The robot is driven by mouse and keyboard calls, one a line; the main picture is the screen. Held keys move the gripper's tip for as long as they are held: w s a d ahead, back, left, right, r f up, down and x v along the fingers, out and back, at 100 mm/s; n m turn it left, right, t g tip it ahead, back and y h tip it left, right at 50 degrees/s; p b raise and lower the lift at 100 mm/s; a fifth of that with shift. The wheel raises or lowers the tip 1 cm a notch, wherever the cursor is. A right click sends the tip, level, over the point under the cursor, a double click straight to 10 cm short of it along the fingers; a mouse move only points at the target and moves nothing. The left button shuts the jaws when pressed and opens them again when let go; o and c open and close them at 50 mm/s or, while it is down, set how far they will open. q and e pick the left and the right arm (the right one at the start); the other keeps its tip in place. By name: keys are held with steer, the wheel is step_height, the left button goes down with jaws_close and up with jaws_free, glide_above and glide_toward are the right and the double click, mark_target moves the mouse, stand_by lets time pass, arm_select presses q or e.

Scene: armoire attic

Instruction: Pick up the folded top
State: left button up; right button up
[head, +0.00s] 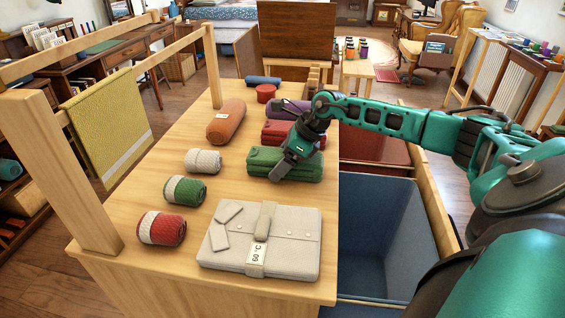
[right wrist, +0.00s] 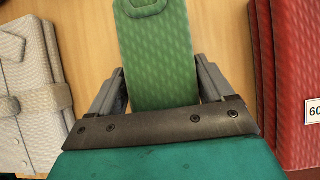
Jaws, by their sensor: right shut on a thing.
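A green folded top (head: 257,163) lies on the wooden table, in a row with a red folded garment (head: 279,130) behind it and a cream folded garment with a tag (head: 292,262) in front of it. My right gripper (head: 281,172) reaches down over the green top from the right. In the right wrist view the green top (right wrist: 157,65) stands between the two fingers, and the gripper is shut on it. I cannot tell whether it is clear of the table. My left gripper is not in view.
Rolled textiles, red (head: 162,229), green (head: 185,191), white (head: 203,161) and orange (head: 226,122), line the table's left side. A blue-lined bin (head: 375,230) is to the right. A wooden rack with a yellow cloth (head: 108,125) stands at the left edge.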

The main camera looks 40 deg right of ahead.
mark_target(281, 155)
step_height(281, 155, up, 20)
steer(key=p, duration=0.2)
steer(key=shift+f, duration=0.15)
stand_by(0.3)
